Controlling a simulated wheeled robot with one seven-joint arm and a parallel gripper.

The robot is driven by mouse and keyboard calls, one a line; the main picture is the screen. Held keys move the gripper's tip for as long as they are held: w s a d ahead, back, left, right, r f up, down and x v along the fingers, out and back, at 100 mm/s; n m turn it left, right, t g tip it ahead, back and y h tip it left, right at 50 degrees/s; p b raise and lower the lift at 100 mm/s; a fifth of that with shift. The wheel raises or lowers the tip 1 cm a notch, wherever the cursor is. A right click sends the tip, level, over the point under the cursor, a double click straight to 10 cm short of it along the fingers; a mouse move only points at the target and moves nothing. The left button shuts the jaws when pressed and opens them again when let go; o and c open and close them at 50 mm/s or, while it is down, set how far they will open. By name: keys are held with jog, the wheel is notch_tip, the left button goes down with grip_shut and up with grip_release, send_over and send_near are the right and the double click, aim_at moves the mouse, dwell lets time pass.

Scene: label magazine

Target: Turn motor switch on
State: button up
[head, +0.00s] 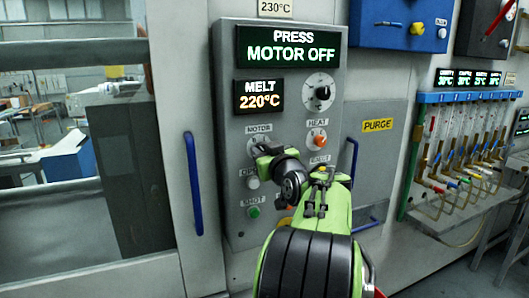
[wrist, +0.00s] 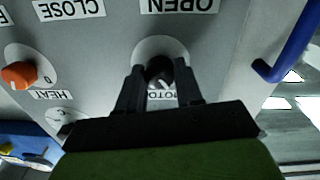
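The motor switch (wrist: 160,70) is a black rotary knob with a white pointer line on a pale round plate. It shows in the wrist view, where the picture is upside down. My gripper (wrist: 160,74) has one black finger on each side of the knob, spread apart. Contact with the knob is not clear. In the head view my gripper (head: 263,152) is at the panel below the MOTOR label (head: 259,128) and hides most of the switch. The display (head: 291,47) reads PRESS MOTOR OFF.
The orange heat knob (head: 316,139) is right of the motor switch. A melt knob (head: 319,92) is above it, and a green shot button (head: 254,212) is below. Blue handles stand left (head: 194,185) and right (head: 352,160) of the panel.

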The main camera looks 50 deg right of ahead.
jog(key=c, duration=0.4)
jog(key=shift+c, duration=0.2)
jog(key=shift+m, duration=0.3)
jog(key=m+p, duration=0.1)
jog(key=m, duration=0.5)
jog(key=m+p, duration=0.1)
jog(key=m, duration=0.3)
jog(key=shift+m+p, duration=0.3)
jog(key=shift+p, duration=0.05)
jog(key=shift+m+y+p, duration=0.3)
jog(key=shift+m+p, duration=0.15)
jog(key=shift+m, duration=0.75)
jog(key=o, duration=1)
